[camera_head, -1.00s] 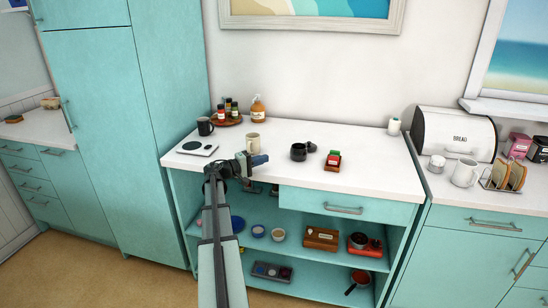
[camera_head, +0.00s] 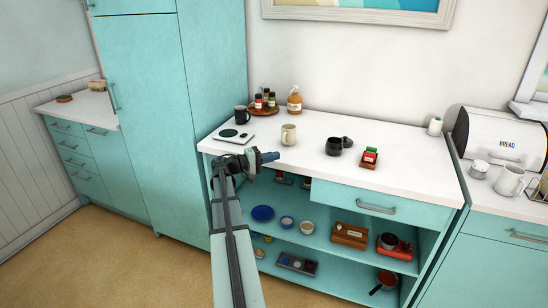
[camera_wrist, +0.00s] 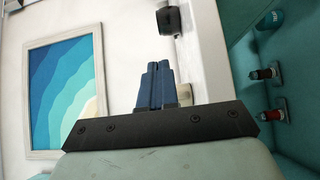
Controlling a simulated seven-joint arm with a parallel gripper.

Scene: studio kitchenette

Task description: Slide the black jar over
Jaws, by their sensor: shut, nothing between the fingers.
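The black jar (camera_head: 334,146) stands upright on the white counter, right of the cream mug. A small dark piece (camera_head: 347,142) lies close to its right side; I cannot tell whether they touch. In the wrist view a dark object (camera_wrist: 168,20), which looks like the jar, shows at the top, beyond the fingertips. My gripper (camera_head: 270,156) is at the counter's front edge, left of the jar and well apart from it. Its blue fingers (camera_wrist: 156,80) are shut together and empty.
The cream mug (camera_head: 289,135) stands between my gripper and the jar, farther back. A red and green item on a wooden base (camera_head: 369,158) sits right of the jar. A kitchen scale (camera_head: 233,134) and black mug (camera_head: 242,115) are at left.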

